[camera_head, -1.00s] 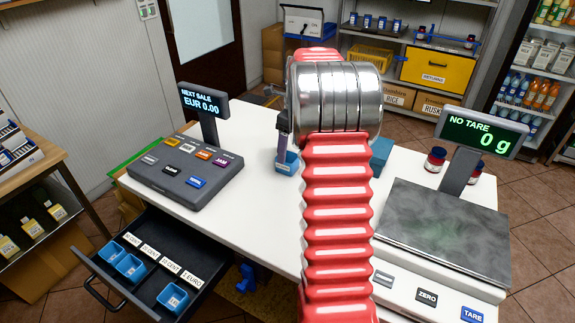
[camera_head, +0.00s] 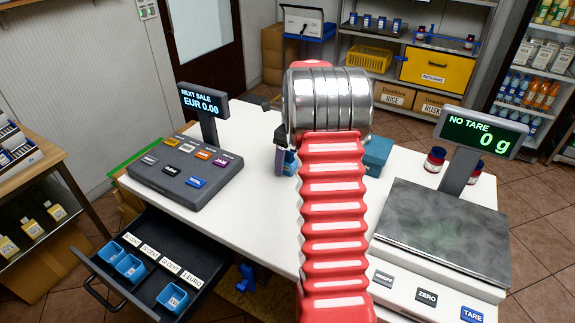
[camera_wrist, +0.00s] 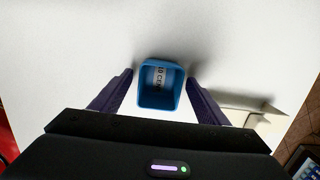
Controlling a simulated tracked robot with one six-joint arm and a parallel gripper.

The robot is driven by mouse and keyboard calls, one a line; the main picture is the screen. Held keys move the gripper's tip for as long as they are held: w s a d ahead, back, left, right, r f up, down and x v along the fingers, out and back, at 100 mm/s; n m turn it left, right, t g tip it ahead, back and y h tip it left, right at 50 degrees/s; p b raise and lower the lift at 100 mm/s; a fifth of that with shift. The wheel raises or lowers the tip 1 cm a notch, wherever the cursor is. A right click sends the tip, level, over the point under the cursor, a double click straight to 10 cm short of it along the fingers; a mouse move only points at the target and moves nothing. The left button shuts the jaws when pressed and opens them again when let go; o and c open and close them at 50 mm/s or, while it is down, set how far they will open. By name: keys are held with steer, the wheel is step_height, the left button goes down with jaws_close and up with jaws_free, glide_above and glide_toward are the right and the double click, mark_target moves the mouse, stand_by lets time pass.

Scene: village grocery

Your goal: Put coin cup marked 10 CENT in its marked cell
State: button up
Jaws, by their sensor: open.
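The blue coin cup (camera_wrist: 143,88) stands upright on the white counter in the wrist view, with a label inside that partly reads 10 CENT. My open gripper (camera_wrist: 160,82) has one finger on each side of it, with visible gaps. In the head view the cup (camera_head: 291,168) is mostly hidden behind a finger and my arm. The open drawer (camera_head: 205,291) at lower left has a row of labelled cells. Three hold blue cups; the cell (camera_head: 151,284) below the third label is empty. The small labels are hard to read, except 1 EURO at the right end.
The keypad till (camera_head: 187,172) with its display stands on the counter above the drawer. A teal box (camera_head: 377,155) stands behind my arm. The counter between till and arm is clear.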

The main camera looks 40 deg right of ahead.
steer(key=shift+c, duration=0.2)
steer(key=c, duration=1.2)
steer(key=shift+o, duration=0.2)
step_height(320, 180, up, 10)
stand_by(0.6)
